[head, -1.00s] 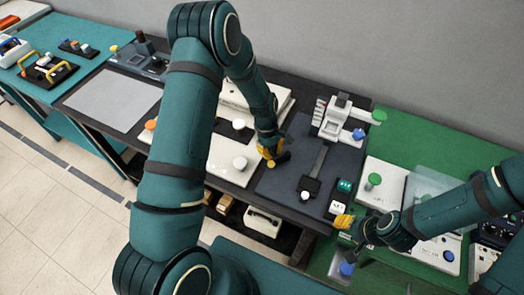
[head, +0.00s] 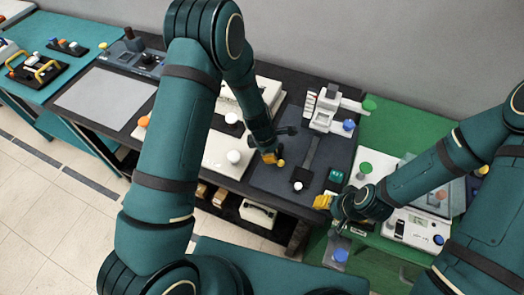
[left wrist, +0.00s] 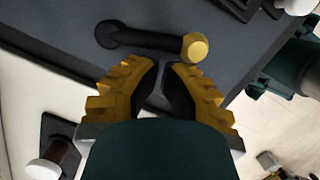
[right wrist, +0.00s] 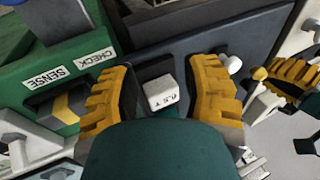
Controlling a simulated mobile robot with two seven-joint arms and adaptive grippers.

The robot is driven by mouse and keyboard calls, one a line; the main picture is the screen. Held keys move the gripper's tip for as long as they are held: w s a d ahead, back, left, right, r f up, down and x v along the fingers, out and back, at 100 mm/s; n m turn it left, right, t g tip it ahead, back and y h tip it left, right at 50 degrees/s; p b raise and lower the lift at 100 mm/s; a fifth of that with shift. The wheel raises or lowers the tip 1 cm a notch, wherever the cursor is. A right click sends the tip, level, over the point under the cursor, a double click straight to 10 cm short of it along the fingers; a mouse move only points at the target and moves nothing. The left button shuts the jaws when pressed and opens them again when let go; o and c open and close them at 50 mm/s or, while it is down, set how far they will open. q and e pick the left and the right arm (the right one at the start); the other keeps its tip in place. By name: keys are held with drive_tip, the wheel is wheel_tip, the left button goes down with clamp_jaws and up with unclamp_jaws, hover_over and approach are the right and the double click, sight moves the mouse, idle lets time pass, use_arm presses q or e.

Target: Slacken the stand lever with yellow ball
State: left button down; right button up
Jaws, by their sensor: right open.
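The stand lever is a dark arm (left wrist: 145,40) with a round pivot end at left and a yellow ball (left wrist: 195,47) at right, lying over the dark grey surface. My left gripper (left wrist: 165,68) is just short of the lever, its fingers partly apart with nothing between them. In the head view the left gripper (head: 271,158) is at the dark plate, the yellow ball (head: 281,162) beside it. My right gripper (right wrist: 160,65) is open and empty above a small white lettered block (right wrist: 160,92). The head view shows it (head: 322,202) at the plate's right front corner.
A white knob (head: 298,186) sits on a dark block between the grippers. A white stand device (head: 328,108) is at the back. A cream panel (head: 220,153) lies left of the plate.

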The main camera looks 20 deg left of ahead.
use_arm(q)
drive_tip(key=shift+s+d, duration=0.1)
drive_tip(key=shift+d, duration=0.3)
use_arm(e)
drive_tip(key=shift+r, duration=0.1)
use_arm(q)
drive_tip(key=shift+a, duration=0.1)
idle(0.3)
drive_tip(key=shift+a, duration=0.3)
drive_tip(key=a+r, duration=0.1)
drive_tip(key=s+a+r, duration=0.1)
drive_tip(key=a, duration=0.1)
drive_tip(key=shift+a+p, duration=0.2)
drive_tip(key=shift+p, duration=0.2)
use_arm(e)
drive_tip(key=shift+s+a+r, duration=0.15)
drive_tip(key=shift+s+r, duration=0.2)
drive_tip(key=shift+s, duration=0.35)
drive_tip(key=shift+r+p, duration=0.5)
drive_tip(key=shift+r, duration=0.05)
use_arm(q)
drive_tip(key=v, duration=0.8)
drive_tip(key=shift+r, duration=0.35)
use_arm(e)
drive_tip(key=shift+w, duration=0.1)
